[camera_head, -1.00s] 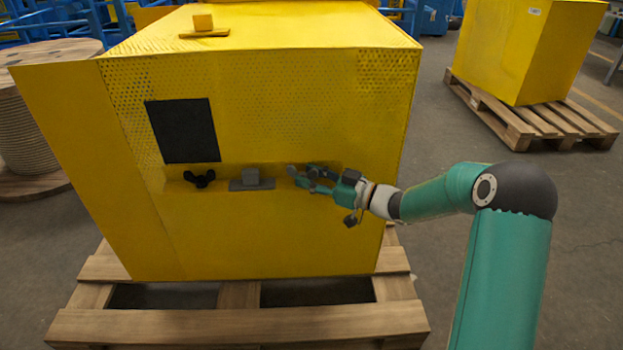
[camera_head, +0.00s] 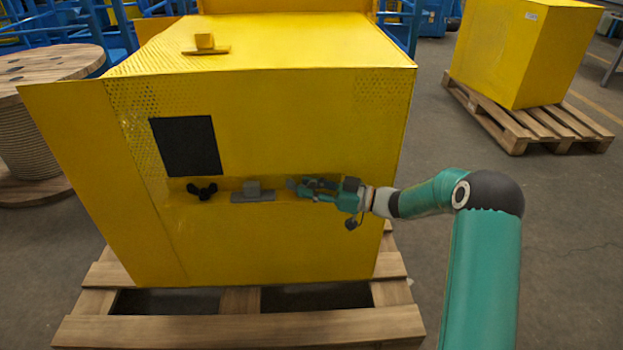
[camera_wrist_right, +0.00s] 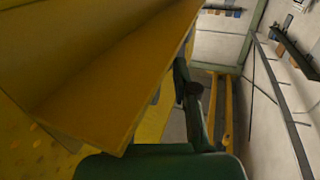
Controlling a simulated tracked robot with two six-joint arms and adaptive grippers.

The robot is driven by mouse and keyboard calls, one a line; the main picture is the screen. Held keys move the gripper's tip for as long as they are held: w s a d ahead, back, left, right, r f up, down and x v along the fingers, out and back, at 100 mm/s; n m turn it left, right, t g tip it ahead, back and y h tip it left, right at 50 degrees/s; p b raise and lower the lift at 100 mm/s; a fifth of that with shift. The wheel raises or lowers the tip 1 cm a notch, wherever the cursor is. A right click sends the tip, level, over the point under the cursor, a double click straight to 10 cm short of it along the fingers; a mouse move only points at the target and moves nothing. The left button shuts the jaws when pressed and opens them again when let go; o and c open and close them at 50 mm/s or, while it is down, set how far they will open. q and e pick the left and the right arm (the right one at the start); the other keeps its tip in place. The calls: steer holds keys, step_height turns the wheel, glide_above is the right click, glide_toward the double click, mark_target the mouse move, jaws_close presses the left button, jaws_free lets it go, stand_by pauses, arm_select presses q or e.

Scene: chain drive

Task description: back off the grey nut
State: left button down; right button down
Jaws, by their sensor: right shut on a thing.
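In the head view, my right gripper (camera_head: 305,187) is at the right end of a row of parts on the front of the yellow housing (camera_head: 270,240). It is shut on a small grey piece at its fingertips, which I take to be the grey nut (camera_head: 292,184). The fingers cover most of the nut, so its shape and seating cannot be told. The right wrist view shows green and dark parts of my gripper (camera_wrist_right: 195,110) beside a yellow panel (camera_wrist_right: 100,80); the nut cannot be made out there. My left gripper is not in view.
Left of my gripper are a grey block on a flat plate (camera_head: 253,191) and a black wing-shaped knob (camera_head: 201,191). A black square panel (camera_head: 186,146) is above them. The housing stands on a wooden pallet (camera_head: 240,328).

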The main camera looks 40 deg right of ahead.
steer(key=shift+n+g+y+p, duration=0.35)
steer(key=shift+n+g+y, duration=0.15)
steer(key=shift+y, duration=0.1)
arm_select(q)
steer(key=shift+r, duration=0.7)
arm_select(e)
steer(key=c, duration=1.1)
jaws_free()
steer(key=shift+c, duration=0.2)
steer(key=shift+s+d, duration=0.3)
steer(key=shift+d, duration=0.1)
steer(key=v, duration=0.7)
